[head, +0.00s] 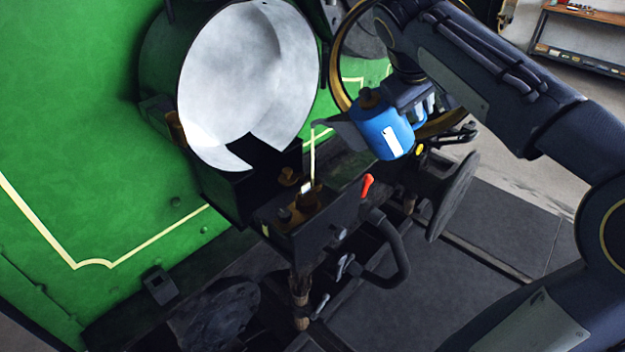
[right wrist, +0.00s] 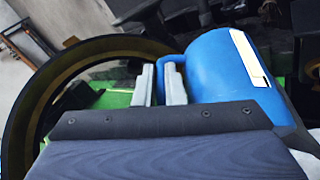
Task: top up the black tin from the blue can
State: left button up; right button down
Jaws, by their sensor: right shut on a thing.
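The blue can (head: 385,131) is held in the air, tilted with its dark spout to the left. A thin pale stream (head: 312,155) falls from the spout tip into a black open box (head: 325,228), which I take for the black tin. Its inside and level are mostly hidden; brass-coloured parts show in it. My right gripper (right wrist: 160,88) is shut on the can's handle. In the right wrist view the can (right wrist: 222,75) is at the right of the fingers. My left gripper is not in view.
A red handle (head: 367,186) rises at the box's right edge. A dark buffer disc (head: 455,195) and a curved hose (head: 398,262) are at the right.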

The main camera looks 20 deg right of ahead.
jog(key=shift+a+r+h+p, duration=0.2)
jog(key=shift+r+h+p, duration=0.3)
jog(key=shift+r+p, duration=0.35)
jog(key=shift+r, duration=0.1)
dwell(0.4)
jog(key=shift+w+a+r+h+p, duration=0.1)
jog(key=shift+a+r+h+p, duration=0.1)
jog(key=shift+r+p, duration=0.25)
jog(key=shift+w+a+r+h+p, duration=0.1)
jog(key=shift+r+h+p, duration=0.1)
jog(key=shift+r+p, duration=0.2)
jog(key=shift+f, duration=0.1)
jog(key=shift+s+d, duration=0.1)
jog(key=shift+d+f+y, duration=0.15)
jog(key=shift+f+y, duration=0.15)
jog(key=shift+f, duration=0.15)
dwell(0.9)
jog(key=shift+a+r+n+h, duration=0.15)
jog(key=shift+a+r+h, duration=0.05)
jog(key=shift+r, duration=0.25)
jog(key=shift+a+r+n+h, duration=0.15)
jog(key=shift+r+h, duration=0.05)
jog(key=shift+r, duration=0.2)
